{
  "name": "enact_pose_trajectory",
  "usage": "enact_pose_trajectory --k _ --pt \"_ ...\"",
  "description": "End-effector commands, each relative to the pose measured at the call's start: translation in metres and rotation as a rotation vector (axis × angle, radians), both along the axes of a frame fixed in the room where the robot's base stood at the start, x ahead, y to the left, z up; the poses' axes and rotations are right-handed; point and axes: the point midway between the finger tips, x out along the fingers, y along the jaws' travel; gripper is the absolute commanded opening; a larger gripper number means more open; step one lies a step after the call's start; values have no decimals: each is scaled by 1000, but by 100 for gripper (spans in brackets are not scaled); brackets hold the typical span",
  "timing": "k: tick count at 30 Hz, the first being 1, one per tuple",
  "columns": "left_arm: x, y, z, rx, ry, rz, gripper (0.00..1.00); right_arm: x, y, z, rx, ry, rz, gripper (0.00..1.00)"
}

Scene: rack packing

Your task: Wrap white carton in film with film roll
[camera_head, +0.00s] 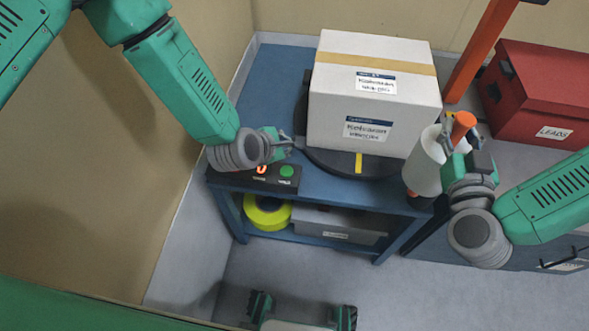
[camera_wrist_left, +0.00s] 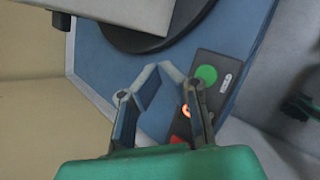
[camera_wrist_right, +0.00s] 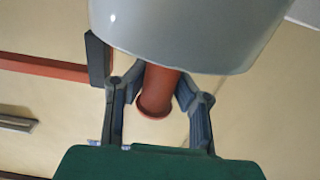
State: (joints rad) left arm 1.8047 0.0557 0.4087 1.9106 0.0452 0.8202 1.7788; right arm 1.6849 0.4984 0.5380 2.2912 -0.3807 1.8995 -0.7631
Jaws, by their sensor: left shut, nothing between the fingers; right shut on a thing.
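The white carton (camera_head: 330,120), with a tan tape strip and printed labels, stands upright on a round black turntable (camera_head: 325,162). No film is visible on its faces that show. My right gripper (camera_head: 458,140) is shut on the orange handle of the white film roll (camera_head: 424,170), right of the carton. The roll (camera_wrist_right: 190,30) and its handle (camera_wrist_right: 158,88) also show in the right wrist view, the handle between the fingers.
The blue table (camera_head: 265,85) bears the turntable; yellow tape (camera_head: 265,212) and a grey bin (camera_head: 335,225) sit on its lower shelf. An orange post (camera_head: 480,50) rises at the right. A red box (camera_head: 530,95) stands further right. Floor in front is partly clear.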

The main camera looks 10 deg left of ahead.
Motion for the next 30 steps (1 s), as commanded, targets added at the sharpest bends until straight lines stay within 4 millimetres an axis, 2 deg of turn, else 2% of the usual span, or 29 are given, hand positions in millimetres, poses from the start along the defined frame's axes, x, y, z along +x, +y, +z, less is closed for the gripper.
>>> enact_pose_trajectory --k 6,10,24,30 --pt "0 0 -1 2 1 -1 0 1 0 1 2 -4 0 0" --pt "0 0 -9 3 0 -3 0 1 0 1 2 -4 0 0" --pt "-1 0 -68 2 2 -2 0 1 0 1 2 -4 0 0" --pt "-1 1 -83 2 1 -1 0 1 0 2 1 -4 0 0"
